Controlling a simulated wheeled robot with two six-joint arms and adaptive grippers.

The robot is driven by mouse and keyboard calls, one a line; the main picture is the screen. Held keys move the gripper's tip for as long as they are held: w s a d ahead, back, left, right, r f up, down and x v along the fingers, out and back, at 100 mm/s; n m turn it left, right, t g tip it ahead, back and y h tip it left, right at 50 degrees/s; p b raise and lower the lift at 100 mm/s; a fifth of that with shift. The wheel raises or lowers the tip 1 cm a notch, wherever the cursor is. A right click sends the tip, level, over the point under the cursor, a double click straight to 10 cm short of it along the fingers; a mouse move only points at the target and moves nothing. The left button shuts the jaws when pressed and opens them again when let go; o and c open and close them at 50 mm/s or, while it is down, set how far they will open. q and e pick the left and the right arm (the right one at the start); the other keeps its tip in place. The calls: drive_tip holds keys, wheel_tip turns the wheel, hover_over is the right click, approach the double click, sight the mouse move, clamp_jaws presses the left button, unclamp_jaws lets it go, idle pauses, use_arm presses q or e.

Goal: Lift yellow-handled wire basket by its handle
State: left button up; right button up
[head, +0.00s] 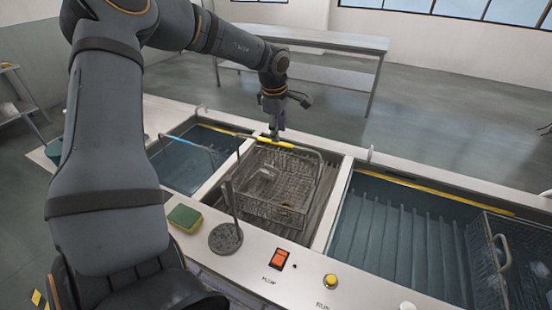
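The yellow-handled wire basket (285,190) sits in the middle tank (320,215) of the counter. Its wire handle stands up, with a yellow grip (283,143) along the top at the back. Some small clear or metal pieces appear to lie in the basket, too unclear to name. My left gripper (275,134) points down from above with its fingertips at the yellow grip. The fingers look narrow from this side, and I cannot tell whether they are closed around the grip. My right gripper is not in view.
A blue-handled item (188,143) is in the left tank. Another wire basket (515,265) is in the wide right tank. A dark round disc with a rod (226,238), a sponge (184,217), a red switch (278,258) and a yellow button (330,280) are along the front ledge.

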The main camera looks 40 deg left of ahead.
use_arm(q)
drive_tip(key=f, duration=0.1)
drive_tip(key=a+f+p, duration=0.1)
drive_tip(key=f, duration=0.1)
drive_tip(key=shift+w+f, duration=0.1)
drive_tip(key=shift+f, duration=0.2)
drive_tip(key=shift+w+f, duration=0.2)
drive_tip(key=shift+f, duration=0.15)
drive_tip(key=shift+s+r, duration=0.1)
drive_tip(key=shift+r, duration=0.05)
clamp_jaws()
